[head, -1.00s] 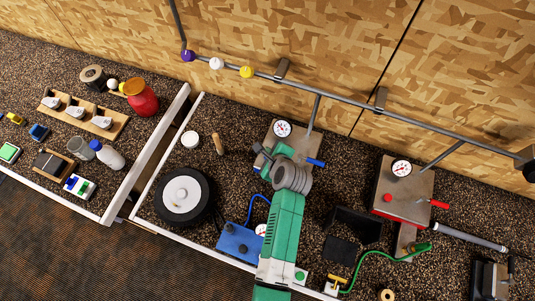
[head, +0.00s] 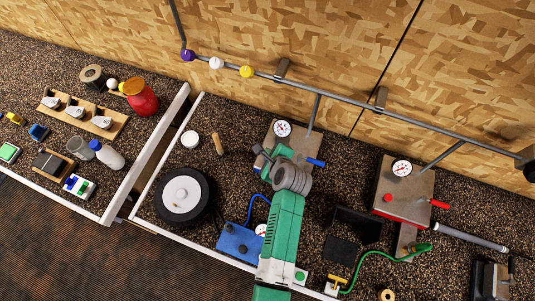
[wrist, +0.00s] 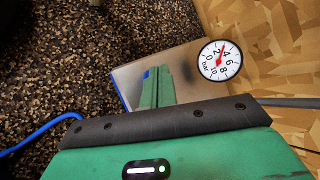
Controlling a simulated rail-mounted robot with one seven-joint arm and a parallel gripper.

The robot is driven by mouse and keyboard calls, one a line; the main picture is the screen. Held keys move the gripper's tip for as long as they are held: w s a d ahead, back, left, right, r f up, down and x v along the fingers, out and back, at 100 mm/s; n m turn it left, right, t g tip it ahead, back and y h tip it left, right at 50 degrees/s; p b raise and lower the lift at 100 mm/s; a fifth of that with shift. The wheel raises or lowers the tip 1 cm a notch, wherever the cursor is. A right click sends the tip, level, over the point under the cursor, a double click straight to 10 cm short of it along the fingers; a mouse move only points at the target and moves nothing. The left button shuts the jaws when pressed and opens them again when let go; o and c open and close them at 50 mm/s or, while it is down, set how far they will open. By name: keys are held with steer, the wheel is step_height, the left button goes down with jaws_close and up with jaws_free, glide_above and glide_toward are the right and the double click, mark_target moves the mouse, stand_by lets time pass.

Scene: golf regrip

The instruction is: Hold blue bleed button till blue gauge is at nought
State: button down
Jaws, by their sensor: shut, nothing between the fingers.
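The round white gauge (head: 283,128) stands at the back of a grey metal station (head: 285,137) with a blue lever (head: 315,162). In the wrist view the gauge (wrist: 220,60) is marked in bar, and its red needle points between 2 and 4. My gripper (head: 272,158) is over the left part of this station, shut and empty. A green shape and a small blue patch (wrist: 147,73) show on the metal plate (wrist: 185,70) in the wrist view. I cannot make out the blue bleed button clearly, nor whether my fingertips touch it; my gripper and wrist cover that area.
A second station (head: 405,190) with a gauge, a red button and a red lever stands to the right. A blue box (head: 240,243) with a blue hose lies in front, left of my arm. A black round disc (head: 182,195) is further left. A rail runs along the back wall.

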steer(key=shift+f, duration=0.5)
stand_by(2.2)
steer(key=shift+r, duration=0.1)
steer(key=shift+r+p, duration=0.8)
steer(key=shift+r, duration=0.05)
step_height(320, 180, up, 5)
steer(key=p, duration=0.5)
steer(key=shift+r, duration=0.1)
